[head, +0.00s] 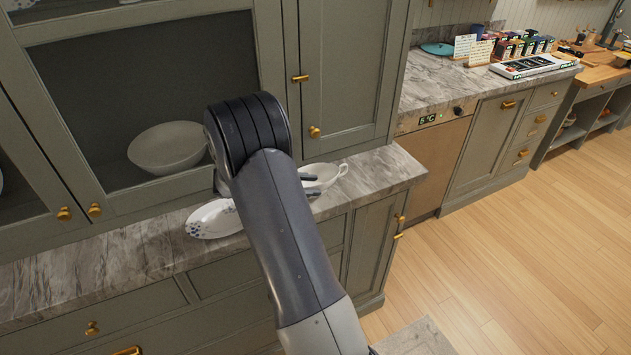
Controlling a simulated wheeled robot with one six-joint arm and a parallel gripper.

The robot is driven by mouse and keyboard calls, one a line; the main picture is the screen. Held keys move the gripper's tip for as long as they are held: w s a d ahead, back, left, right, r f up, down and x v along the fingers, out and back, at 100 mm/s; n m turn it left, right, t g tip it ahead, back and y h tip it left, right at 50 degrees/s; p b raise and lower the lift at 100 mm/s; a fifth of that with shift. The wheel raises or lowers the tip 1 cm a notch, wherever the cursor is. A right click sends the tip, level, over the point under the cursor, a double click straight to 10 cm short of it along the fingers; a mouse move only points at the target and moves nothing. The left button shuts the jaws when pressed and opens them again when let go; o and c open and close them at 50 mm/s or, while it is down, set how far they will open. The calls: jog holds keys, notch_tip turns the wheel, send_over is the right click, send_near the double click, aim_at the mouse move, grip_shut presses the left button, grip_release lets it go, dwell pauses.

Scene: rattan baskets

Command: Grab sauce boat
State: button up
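A white vessel with a looped handle, which looks like the sauce boat (326,173), stands upright on the marble counter near its right end. Its left part is hidden behind my arm. My gripper (311,185) is mostly hidden by my arm; two dark fingertips show at the vessel's near left side. The fingertips are apart, one over the vessel's opening and one lower at its near outer side. I cannot tell whether they touch it.
A white dish with blue decoration (211,221) lies on the marble counter (110,264) to the left of my arm. A cabinet with glass doors (345,75) rises behind, with a white bowl (166,147) inside. Open wooden floor (520,265) lies at right.

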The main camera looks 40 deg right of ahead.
jog(key=shift+s+d+f, duration=0.15)
jog(key=shift+d+f, duration=0.05)
jog(key=shift+d, duration=0.25)
grip_shut()
